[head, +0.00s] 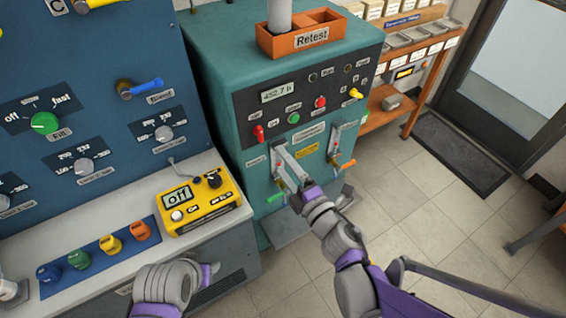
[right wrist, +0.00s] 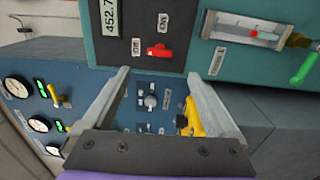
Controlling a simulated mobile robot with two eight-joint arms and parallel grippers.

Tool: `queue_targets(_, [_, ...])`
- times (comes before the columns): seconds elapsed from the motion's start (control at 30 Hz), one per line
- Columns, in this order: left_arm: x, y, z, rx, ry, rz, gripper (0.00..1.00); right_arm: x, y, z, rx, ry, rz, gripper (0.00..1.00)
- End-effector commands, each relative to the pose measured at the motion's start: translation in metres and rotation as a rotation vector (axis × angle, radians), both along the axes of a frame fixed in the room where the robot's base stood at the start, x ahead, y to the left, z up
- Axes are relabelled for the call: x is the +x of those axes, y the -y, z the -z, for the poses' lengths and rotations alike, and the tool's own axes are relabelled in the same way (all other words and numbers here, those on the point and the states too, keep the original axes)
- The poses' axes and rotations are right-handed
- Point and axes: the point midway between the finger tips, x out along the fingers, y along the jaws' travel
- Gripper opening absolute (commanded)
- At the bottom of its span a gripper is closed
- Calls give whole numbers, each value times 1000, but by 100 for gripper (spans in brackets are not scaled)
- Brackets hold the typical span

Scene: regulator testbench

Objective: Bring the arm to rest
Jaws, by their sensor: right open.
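My right arm (head: 325,222) reaches up from the bottom right to the front of the teal test machine (head: 225,75). My right gripper (head: 282,166) is in front of the left of two gauge panels, below the red switch (head: 258,133). In the right wrist view the gripper (right wrist: 168,84) has its two grey fingers spread, with nothing between them. The red switch (right wrist: 159,51) shows beyond the fingers. Whether a finger touches the machine cannot be told.
A yellow meter (head: 205,207) reading "off" and several coloured plugs (head: 110,243) are on the white bench left of my right arm. An orange Retest tray (head: 305,38) sits on the machine. Open tiled floor (head: 400,205) lies to the right, with a wooden shelf (head: 425,75) behind.

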Motion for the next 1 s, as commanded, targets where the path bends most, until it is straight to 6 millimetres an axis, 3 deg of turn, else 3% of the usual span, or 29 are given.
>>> queue_targets(0.27, [0, 0, 0, 0, 0, 0, 50, 0, 0, 0, 1, 0, 1, 92])
queue_targets(0.37, [0, 0, -4, 0, 1, 0, 50, 2, 11, -6, 32, -28, 44, 92])
queue_targets(0.47, [1, 0, -17, 0, 5, 0, 50, 7, 45, -21, 141, -121, 183, 92])
queue_targets(0.57, [3, 0, -35, 0, 11, 0, 50, 2, 99, -32, 340, -293, 411, 92])
queue_targets(0.6, [5, 0, -44, 0, 14, 0, 50, -6, 122, -32, 436, -377, 514, 92])
queue_targets(0.7, [8, 0, -64, 0, 21, 0, 50, -40, 164, -24, 676, -603, 758, 92])
queue_targets(0.77, [11, 0, -75, 0, 26, 0, 50, -66, 177, -16, 809, -737, 886, 92])
queue_targets(0.9, [16, 0, -96, 0, 36, 0, 50, -128, 180, -2, 1048, -1013, 1108, 92])
queue_targets(1.0, [18, 0, -104, 0, 41, 0, 50, -159, 171, 2, 1144, -1152, 1199, 92])
